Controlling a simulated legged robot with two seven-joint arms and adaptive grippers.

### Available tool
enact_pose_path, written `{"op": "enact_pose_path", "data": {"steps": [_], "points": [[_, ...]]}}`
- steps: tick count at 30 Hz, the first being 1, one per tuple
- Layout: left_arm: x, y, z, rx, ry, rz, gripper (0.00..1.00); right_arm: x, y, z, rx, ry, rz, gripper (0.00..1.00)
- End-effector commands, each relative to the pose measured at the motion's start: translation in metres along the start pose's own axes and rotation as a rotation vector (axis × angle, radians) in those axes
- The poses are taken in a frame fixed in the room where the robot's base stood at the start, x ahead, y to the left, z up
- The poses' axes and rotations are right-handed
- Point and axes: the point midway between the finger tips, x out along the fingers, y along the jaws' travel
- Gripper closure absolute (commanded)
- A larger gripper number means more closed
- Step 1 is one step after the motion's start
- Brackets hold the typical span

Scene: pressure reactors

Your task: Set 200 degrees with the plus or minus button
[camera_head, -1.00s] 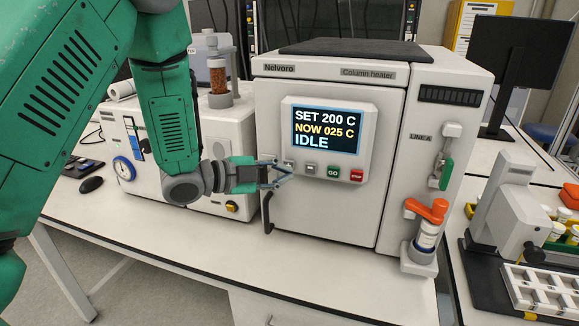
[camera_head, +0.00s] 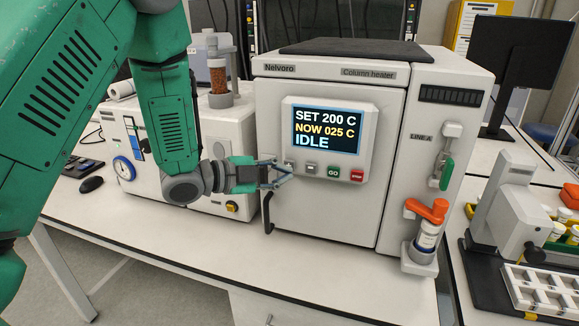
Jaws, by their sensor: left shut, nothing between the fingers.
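The white column heater (camera_head: 330,205) stands on the bench. Its display (camera_head: 327,130) reads SET 200 C, NOW 025 C and IDLE. Below the display is a row of buttons: a small grey one (camera_head: 311,168), a green GO button (camera_head: 333,171) and a red STOP button (camera_head: 357,175). Another small button at the left end of the row is partly covered by my left gripper. My left gripper (camera_head: 289,175) is shut and empty, with its fingertips at that left end. I cannot tell whether they touch the button. My right gripper is not in view.
A white device with a blue gauge (camera_head: 124,168) stands left, behind my arm. A black door handle (camera_head: 267,213) is below my gripper. An orange-handled valve (camera_head: 427,212) is at the heater's right. The bench front (camera_head: 330,283) is clear.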

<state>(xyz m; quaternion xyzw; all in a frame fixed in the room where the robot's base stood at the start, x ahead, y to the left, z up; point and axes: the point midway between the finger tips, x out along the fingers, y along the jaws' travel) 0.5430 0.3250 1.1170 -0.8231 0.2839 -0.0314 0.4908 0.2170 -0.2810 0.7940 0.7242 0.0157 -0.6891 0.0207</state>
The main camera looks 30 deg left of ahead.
Motion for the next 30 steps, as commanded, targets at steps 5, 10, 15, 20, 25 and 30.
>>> {"op": "enact_pose_path", "data": {"steps": [5,10,15,20,25,30], "points": [[0.0029,-0.0033,0.0012,0.001,0.0,0.0,1.0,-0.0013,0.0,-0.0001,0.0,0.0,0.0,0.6],[0.0049,-0.005,0.0022,-0.001,0.0,0.0,1.0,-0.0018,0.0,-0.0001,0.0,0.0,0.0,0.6],[0.0048,-0.0049,0.0022,0.0,0.0,0.0,1.0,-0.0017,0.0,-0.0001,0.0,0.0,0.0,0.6],[0.0052,-0.0052,0.0025,0.0,0.0,0.0,1.0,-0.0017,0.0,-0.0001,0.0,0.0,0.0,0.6],[0.0065,-0.0062,0.0034,0.0,0.0,0.0,1.0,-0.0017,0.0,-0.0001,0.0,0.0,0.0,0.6],[0.0079,-0.0073,0.0045,0.0,0.0,0.0,1.0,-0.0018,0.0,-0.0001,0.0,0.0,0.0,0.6]]}}
